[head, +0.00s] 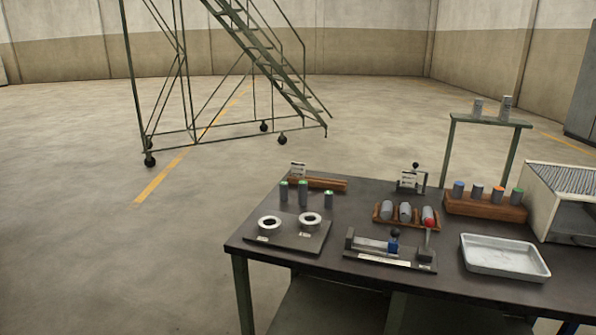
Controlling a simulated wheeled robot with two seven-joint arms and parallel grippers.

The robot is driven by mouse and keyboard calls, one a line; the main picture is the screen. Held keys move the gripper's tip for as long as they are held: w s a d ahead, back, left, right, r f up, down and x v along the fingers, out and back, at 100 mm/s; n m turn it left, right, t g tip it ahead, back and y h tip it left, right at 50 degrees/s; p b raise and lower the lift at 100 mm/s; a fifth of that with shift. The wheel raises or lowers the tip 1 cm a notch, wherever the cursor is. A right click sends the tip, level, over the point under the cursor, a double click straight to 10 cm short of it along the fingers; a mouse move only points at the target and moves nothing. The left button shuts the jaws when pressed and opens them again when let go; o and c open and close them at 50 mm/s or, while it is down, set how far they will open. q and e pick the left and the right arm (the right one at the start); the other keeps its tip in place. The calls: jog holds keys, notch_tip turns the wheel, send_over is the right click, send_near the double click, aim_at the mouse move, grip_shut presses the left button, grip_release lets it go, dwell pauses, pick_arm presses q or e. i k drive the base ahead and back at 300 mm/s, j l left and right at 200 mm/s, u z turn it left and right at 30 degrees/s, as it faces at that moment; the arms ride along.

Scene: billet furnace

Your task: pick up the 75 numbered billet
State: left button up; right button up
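Several grey cylindrical billets are in the head view, and I cannot read the number 75 on any of them. Three with green tops stand upright at the table's left, including one billet (303,193). Three lie in a wooden cradle (378,220), including a middle billet (405,211). Several with blue, orange or green tops stand in a wooden block (480,208), including a blue-topped billet (458,190). Two plain billets stand on a raised green stand (485,121) behind, a shorter one (477,108) and a taller one (505,109). Neither of my grippers is in view.
A rolling staircase (265,60) stands behind. The floor at left is clear.

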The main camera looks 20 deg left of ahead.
aim_at(284, 185)
jog(key=i+j, duration=0.55)
jog(key=j, duration=0.25)
jog(key=i+j, duration=0.3)
jog(key=j, duration=0.15)
jog(key=i+j, duration=0.25)
jog(key=j, duration=0.15)
